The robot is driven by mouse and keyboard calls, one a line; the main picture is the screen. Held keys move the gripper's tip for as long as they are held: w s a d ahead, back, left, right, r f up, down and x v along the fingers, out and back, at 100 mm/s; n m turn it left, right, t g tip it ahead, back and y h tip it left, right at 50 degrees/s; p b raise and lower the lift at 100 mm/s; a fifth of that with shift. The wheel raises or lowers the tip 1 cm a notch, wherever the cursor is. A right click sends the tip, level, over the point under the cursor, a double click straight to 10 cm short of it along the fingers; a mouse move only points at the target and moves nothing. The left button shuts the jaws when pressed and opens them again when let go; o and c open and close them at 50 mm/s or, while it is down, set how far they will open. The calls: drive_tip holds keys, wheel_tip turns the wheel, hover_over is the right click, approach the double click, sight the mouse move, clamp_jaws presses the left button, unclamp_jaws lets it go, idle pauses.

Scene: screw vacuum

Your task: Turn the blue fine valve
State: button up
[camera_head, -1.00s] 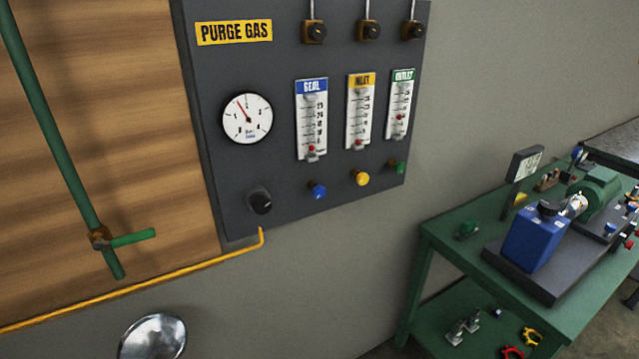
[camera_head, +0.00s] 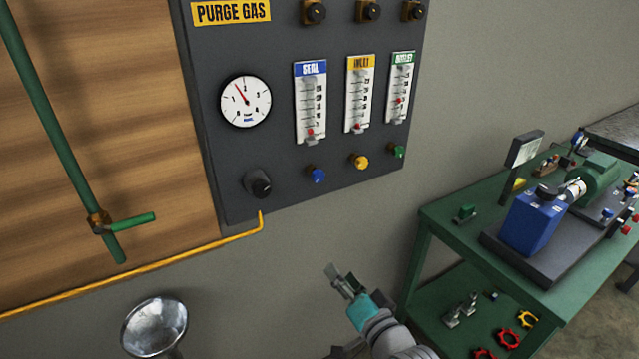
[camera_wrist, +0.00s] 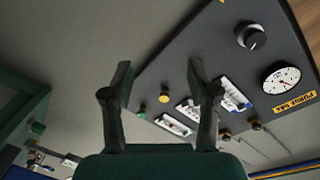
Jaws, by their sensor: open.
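The blue fine valve (camera_head: 316,174) is a small blue knob on the dark purge gas panel (camera_head: 285,195), under the flow meter labelled SEAL (camera_head: 311,105). My gripper (camera_head: 343,281) is low in front of the panel in the head view, below and slightly right of the blue valve and apart from it. In the wrist view my gripper (camera_wrist: 160,77) is open and empty, its two fingers spread wide. The yellow knob (camera_wrist: 164,96) shows between the fingers there. The blue valve cannot be made out in that view; the right finger may cover it.
A yellow knob (camera_head: 358,161) and a green knob (camera_head: 397,152) sit right of the blue valve; a black knob (camera_head: 258,184) sits left. A green table (camera_head: 440,222) with a blue pump (camera_head: 533,222) stands right. A metal funnel (camera_head: 155,325) is at lower left.

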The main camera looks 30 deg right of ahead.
drive_tip(key=m+t+y, duration=0.1)
approach(320, 177)
drive_tip(key=w, duration=1)
drive_tip(key=shift+w+d, duration=0.1)
drive_tip(key=shift+w, duration=0.15)
clamp_jaws()
